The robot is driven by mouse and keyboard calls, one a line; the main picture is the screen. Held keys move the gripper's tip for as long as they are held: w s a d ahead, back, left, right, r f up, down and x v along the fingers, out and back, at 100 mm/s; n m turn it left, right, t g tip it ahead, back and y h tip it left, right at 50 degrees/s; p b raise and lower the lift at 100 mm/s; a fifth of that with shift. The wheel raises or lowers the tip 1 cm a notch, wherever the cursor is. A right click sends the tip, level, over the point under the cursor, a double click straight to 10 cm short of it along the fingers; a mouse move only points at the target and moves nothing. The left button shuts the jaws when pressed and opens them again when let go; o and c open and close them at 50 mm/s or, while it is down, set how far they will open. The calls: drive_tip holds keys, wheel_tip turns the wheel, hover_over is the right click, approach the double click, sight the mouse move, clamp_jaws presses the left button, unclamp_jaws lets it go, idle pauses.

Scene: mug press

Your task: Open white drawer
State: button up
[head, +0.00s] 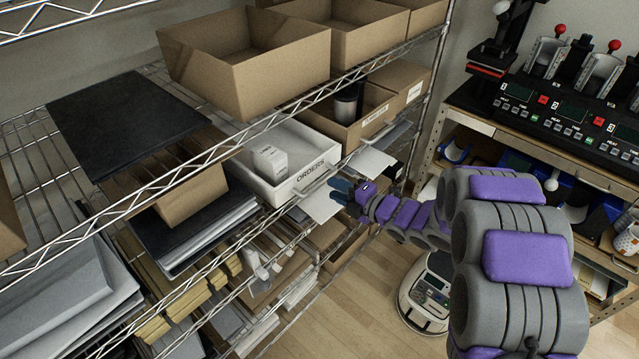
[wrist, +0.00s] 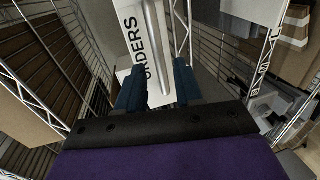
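The white drawer (head: 296,189), labelled "ORDERS" on its front, sits on a wire shelf in the head view. Its open top shows small white boxes inside. A bar handle (head: 318,179) runs along its front. In the wrist view the drawer front (wrist: 128,25) and the pale handle bar (wrist: 156,45) are close ahead. My gripper (head: 338,191) is just right of the drawer front, with blue fingers pointing at it. In the wrist view the fingers of my gripper (wrist: 159,84) are apart, with the bar's near end showing between them. I cannot tell whether they touch it.
Cardboard boxes (head: 245,70) stand on the shelf above. A brown box (head: 350,130) with a dark cup is right of the drawer. Black and grey folders (head: 190,235) lie to the left. A mug press bench (head: 560,140) stands at right. A round device (head: 425,295) is on the floor.

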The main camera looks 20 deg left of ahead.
sight(322, 180)
drive_tip(key=x, duration=0.6)
drive_tip(key=shift+w+a+b, duration=0.2)
drive_tip(key=shift+a+b, duration=0.05)
drive_tip(key=shift+b, duration=0.1)
drive_tip(key=shift+d, duration=0.1)
clamp_jaws()
drive_tip(key=shift+s+f, duration=0.1)
